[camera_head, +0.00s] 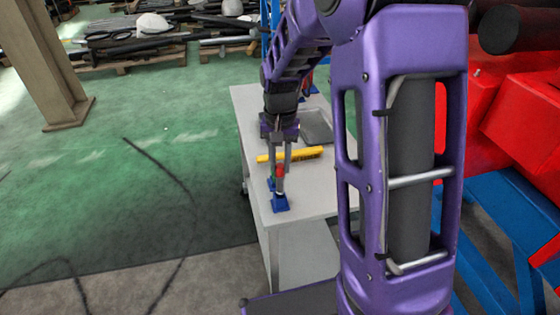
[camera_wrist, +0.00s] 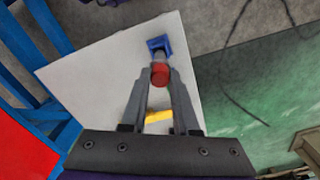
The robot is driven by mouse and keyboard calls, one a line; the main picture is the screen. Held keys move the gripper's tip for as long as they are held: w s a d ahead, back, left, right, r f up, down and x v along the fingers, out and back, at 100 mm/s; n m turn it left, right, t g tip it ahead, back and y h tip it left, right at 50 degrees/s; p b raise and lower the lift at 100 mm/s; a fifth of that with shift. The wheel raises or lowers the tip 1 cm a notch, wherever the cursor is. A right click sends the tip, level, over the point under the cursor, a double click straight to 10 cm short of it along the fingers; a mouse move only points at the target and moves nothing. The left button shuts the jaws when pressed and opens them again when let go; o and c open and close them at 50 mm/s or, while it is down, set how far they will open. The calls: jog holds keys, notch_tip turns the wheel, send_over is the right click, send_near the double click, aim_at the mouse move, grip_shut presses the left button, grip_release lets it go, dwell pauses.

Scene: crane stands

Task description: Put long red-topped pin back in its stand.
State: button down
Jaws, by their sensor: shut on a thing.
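The pin has a red top (camera_head: 279,170) and a grey shaft below it. My gripper (camera_head: 280,174) is shut on the pin near its red top, above the front of the white table. In the wrist view the red top (camera_wrist: 160,75) sits between the two fingers (camera_wrist: 159,80). A blue stand (camera_head: 281,204) is on the table right below the pin; it also shows in the wrist view (camera_wrist: 158,43). The pin looks upright and lined up with this stand. I cannot tell whether its lower end is inside. Another blue piece (camera_head: 271,184) shows just behind.
A yellow bar (camera_head: 303,154) lies on the white table (camera_head: 300,226) behind the pin, with a grey tray (camera_head: 317,126) farther back. Another blue piece (camera_head: 313,90) is at the table's far end. Red machinery on a blue frame (camera_head: 500,230) stands at the right. Green floor lies left.

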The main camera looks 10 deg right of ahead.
aim_at(280, 175)
jog(key=shift+f+b, duration=1.45)
jog(key=shift+f, duration=0.85)
jog(key=c, duration=0.6)
grip_release()
notch_tip(280, 175, up, 5)
jog(key=p, duration=0.4)
